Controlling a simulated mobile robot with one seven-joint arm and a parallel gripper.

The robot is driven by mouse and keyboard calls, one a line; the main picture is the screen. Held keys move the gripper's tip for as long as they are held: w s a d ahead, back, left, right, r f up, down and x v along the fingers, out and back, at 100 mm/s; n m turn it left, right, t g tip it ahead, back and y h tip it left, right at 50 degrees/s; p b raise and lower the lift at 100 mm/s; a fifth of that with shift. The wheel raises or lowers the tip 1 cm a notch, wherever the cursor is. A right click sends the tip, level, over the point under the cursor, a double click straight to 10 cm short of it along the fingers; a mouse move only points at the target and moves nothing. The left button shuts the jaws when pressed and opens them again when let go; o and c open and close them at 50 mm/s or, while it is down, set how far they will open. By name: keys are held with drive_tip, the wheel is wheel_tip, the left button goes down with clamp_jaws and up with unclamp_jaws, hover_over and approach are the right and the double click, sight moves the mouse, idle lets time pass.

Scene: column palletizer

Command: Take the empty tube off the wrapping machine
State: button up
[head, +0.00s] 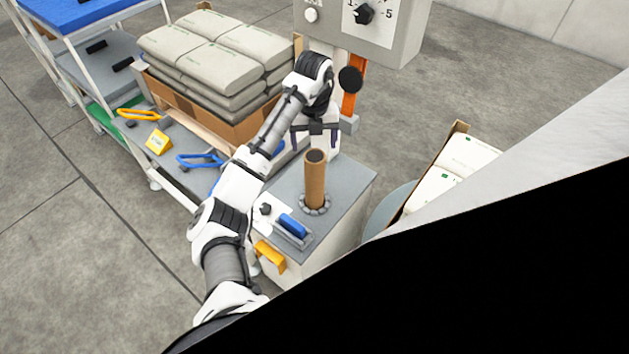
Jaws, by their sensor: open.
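A brown cardboard tube (315,182) stands upright on the grey top of the wrapping machine (345,185). Its base sits in a round grey collar (315,204), and its top end looks hollow and dark. My gripper (315,147) is open, with its dark fingers pointing down, just above and behind the top of the tube in the picture. Whether the fingers are over the tube or behind it I cannot tell. The fingers hold nothing that I can see.
A blue-handled part (293,226) and a yellow handle (270,256) are on the machine. A control box (375,28) with a dial is above. Stacked bags (205,55) fill a carton behind left. A shelf cart (85,60) stands far left. White packages (467,155) lie right.

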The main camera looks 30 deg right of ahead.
wheel_tip(320, 180, down, 2)
drive_tip(key=shift+f+p, duration=0.25)
drive_tip(key=shift+p, duration=0.1)
drive_tip(key=shift+f+p, duration=1.25)
drive_tip(key=shift+f, duration=1.7)
drive_tip(key=shift+d, duration=0.1)
drive_tip(key=c, duration=1.3)
